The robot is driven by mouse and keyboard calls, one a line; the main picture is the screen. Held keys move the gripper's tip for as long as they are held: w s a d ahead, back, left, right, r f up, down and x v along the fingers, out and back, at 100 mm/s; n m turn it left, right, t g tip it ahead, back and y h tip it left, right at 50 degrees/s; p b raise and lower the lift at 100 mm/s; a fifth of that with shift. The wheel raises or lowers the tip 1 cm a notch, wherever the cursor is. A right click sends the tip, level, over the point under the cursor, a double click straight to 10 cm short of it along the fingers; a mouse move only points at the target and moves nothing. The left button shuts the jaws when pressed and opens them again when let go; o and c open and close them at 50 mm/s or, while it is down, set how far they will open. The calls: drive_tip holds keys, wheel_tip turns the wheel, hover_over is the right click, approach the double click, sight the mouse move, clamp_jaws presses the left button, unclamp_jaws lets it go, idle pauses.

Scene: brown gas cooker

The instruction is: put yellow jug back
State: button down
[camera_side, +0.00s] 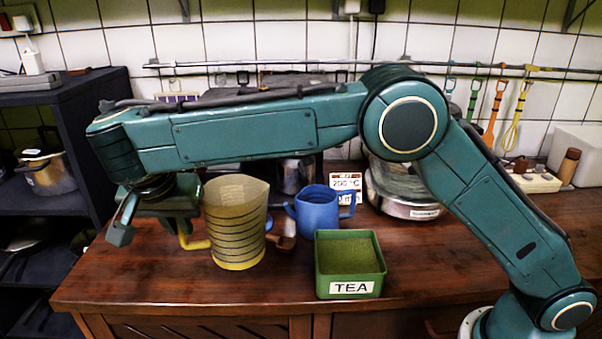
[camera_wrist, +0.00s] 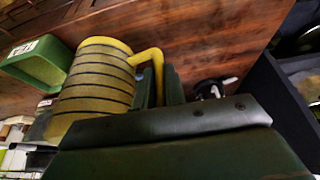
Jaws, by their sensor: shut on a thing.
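The yellow jug (camera_side: 235,225) is translucent with dark measuring rings and a solid yellow base and handle. It is upright at the left part of the wooden counter; I cannot tell whether its base touches the wood. My gripper (camera_side: 182,222) is at its left side, shut on the yellow handle. In the wrist view the jug (camera_wrist: 95,85) lies left of my gripper (camera_wrist: 160,80), with the handle between the two fingers. Part of the handle is hidden by the fingers.
A green TEA box (camera_side: 350,265) stands right of the jug, with a blue jug (camera_side: 318,210) behind. A dark shelf (camera_side: 60,150) stands at left. The counter's front left is clear.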

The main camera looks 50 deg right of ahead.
sight(210, 240)
drive_tip(key=shift+d, duration=0.1)
drive_tip(key=shift+s+d+f, duration=0.15)
drive_tip(key=shift+s+d, duration=0.05)
drive_tip(key=shift+d, duration=0.25)
drive_tip(key=shift+s+d+f, duration=0.15)
drive_tip(key=shift+d, duration=0.3)
drive_tip(key=shift+s+d+f, duration=0.35)
drive_tip(key=shift+d, duration=0.15)
drive_tip(key=shift+s+d+f, duration=0.3)
drive_tip(key=shift+s+d, duration=0.05)
drive_tip(key=shift+d, duration=0.15)
drive_tip(key=shift+f, duration=0.15)
wheel_tip(210, 240, down, 6)
drive_tip(key=shift+f, duration=0.9)
idle(2.2)
drive_tip(key=c, duration=1.4)
unclamp_jaws()
drive_tip(key=shift+o, duration=0.2)
drive_tip(key=shift+r, duration=0.1)
